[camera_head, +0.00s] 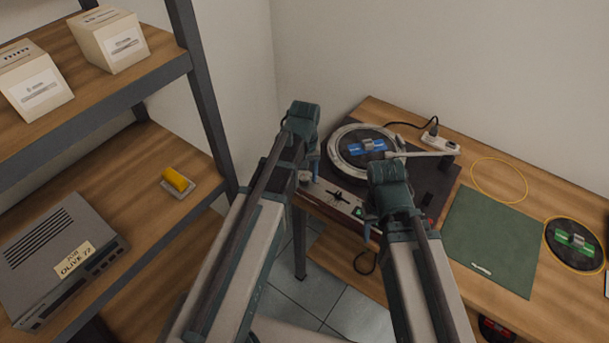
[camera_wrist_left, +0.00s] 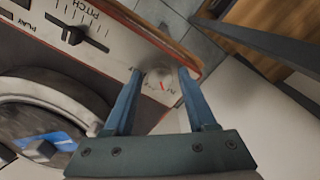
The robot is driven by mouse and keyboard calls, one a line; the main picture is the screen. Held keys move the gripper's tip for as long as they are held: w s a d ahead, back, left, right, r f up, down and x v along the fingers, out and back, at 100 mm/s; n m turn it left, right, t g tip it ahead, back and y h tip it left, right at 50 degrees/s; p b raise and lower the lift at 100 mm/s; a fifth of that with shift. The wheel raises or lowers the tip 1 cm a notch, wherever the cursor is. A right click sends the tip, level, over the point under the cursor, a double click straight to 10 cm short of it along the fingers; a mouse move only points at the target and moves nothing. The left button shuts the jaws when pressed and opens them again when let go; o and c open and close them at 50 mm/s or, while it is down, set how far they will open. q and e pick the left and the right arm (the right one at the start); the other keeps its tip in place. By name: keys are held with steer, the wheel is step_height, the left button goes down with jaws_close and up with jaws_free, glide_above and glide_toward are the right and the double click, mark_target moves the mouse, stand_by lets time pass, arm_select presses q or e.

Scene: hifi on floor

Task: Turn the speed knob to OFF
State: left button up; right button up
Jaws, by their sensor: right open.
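The turntable (camera_head: 423,180) sits on the wooden bench, with its control strip along the front edge. The speed knob is a small round silvery knob (camera_wrist_left: 160,82) with a red pointer mark; small printed labels beside it are too small to read. My left gripper (camera_wrist_left: 161,74) is over the knob, its two blue fingers apart on either side. I cannot tell whether they touch it. In the head view my left gripper (camera_head: 313,168) is at the turntable's front left corner. My right gripper (camera_head: 365,222) is open near the strip's right part.
The pitch slider (camera_wrist_left: 73,34) lies beside the knob on the strip. A platter (camera_head: 366,150) with a blue-labelled record is behind. A shelf (camera_head: 150,190) stands at left.

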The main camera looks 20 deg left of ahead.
arm_select(q)
jaws_close()
steer(key=shift+m, duration=0.3)
steer(key=m, duration=0.9)
stand_by(0.6)
steer(key=shift+o, duration=1.4)
jaws_free()
